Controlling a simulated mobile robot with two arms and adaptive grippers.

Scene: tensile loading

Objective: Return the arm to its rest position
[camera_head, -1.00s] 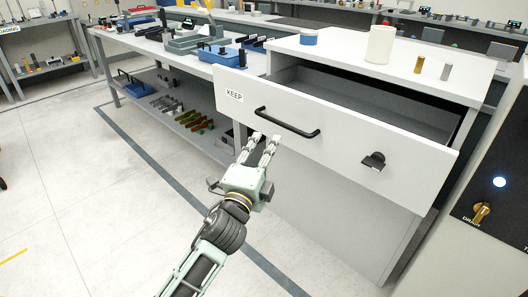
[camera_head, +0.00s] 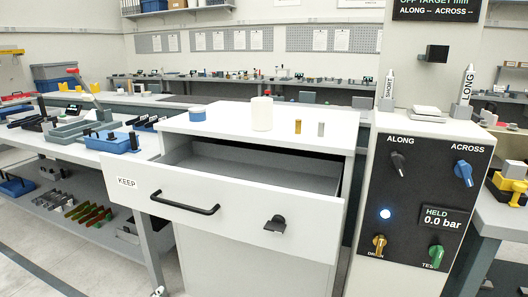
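Only what looks like the fingertips of my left gripper (camera_head: 160,291) show, at the bottom edge of the head view, low and left of the cabinet. The rest of that arm is out of frame, and I cannot tell whether the gripper is open or shut. My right gripper is not in view. The drawer (camera_head: 230,205) marked KEEP is pulled open, and the part of its inside that shows looks empty. Its black handle (camera_head: 185,203) is clear of any gripper.
A white cup (camera_head: 262,114), a blue-and-white round container (camera_head: 197,113), a brass cylinder (camera_head: 298,127) and a grey cylinder (camera_head: 321,129) stand on the cabinet top. A control panel (camera_head: 420,200) reading HELD 0.0 bar stands right. A workbench (camera_head: 90,150) with trays stands left.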

